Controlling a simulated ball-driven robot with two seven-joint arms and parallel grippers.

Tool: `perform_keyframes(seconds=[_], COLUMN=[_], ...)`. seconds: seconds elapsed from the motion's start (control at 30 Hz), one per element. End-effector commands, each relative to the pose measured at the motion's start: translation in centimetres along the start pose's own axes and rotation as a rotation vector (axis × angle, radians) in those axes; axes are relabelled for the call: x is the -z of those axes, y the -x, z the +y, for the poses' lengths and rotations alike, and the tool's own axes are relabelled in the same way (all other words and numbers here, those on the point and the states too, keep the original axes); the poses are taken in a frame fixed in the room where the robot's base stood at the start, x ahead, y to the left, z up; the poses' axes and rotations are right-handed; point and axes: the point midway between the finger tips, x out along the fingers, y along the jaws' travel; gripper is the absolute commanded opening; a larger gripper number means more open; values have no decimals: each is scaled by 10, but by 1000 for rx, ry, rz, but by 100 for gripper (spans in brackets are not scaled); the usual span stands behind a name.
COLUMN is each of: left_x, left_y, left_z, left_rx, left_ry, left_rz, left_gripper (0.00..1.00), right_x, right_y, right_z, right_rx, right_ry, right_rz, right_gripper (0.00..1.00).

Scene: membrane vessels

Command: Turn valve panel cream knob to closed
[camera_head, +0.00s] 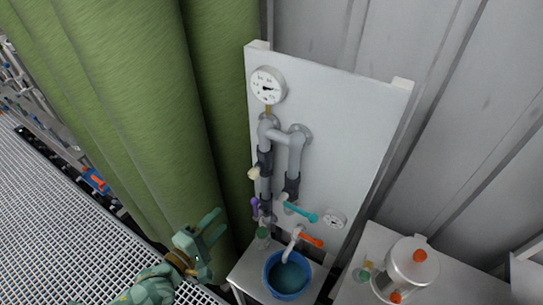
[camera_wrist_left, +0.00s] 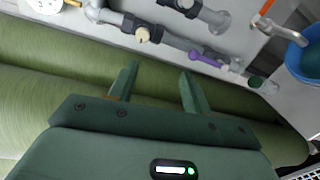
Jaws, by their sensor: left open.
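The valve panel (camera_head: 345,110) is a white upright board with grey pipes and a gauge. The cream knob (camera_head: 254,173) sits on the left pipe, about mid-height on the panel. The cream knob also shows in the left wrist view (camera_wrist_left: 142,35), beyond the fingertips and a little left of the middle. My left gripper (camera_head: 217,228) is open and empty, below and left of the cream knob and apart from it. Its two fingers show in the left wrist view (camera_wrist_left: 158,72) with nothing between them. My right gripper is not in view.
A purple handle (camera_head: 255,208), a teal handle (camera_head: 300,210) and an orange handle (camera_head: 311,239) are below the cream knob. A blue bucket (camera_head: 269,282) stands under the spout. Large green cylinders (camera_head: 130,100) rise at the left. A metal vessel (camera_head: 405,270) stands at right.

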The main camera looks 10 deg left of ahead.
Motion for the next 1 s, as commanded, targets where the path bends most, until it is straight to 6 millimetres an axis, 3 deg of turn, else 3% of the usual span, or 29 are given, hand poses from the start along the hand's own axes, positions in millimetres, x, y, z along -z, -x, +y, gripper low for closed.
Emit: perform_keyframes(seconds=[0.07, 0.13, 0.37, 0.8, 1.0], left_x=[-6, -3, -2, 0, 0], left_y=[-3, -3, -17, -122, -154], left_z=[18, 22, 26, 36, 38], left_rx=[-71, -94, -105, -102, -100], left_ry=[223, 352, 444, 439, 438], left_rz=[-6, -4, -6, -6, -6], left_gripper=[49, 49, 49, 49, 49], right_x=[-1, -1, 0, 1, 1], right_y=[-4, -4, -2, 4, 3], right_z=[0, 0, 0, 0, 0], right_rx=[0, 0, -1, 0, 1], right_ry=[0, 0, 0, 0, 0], right_rz=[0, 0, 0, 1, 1], right_gripper=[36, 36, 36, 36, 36])
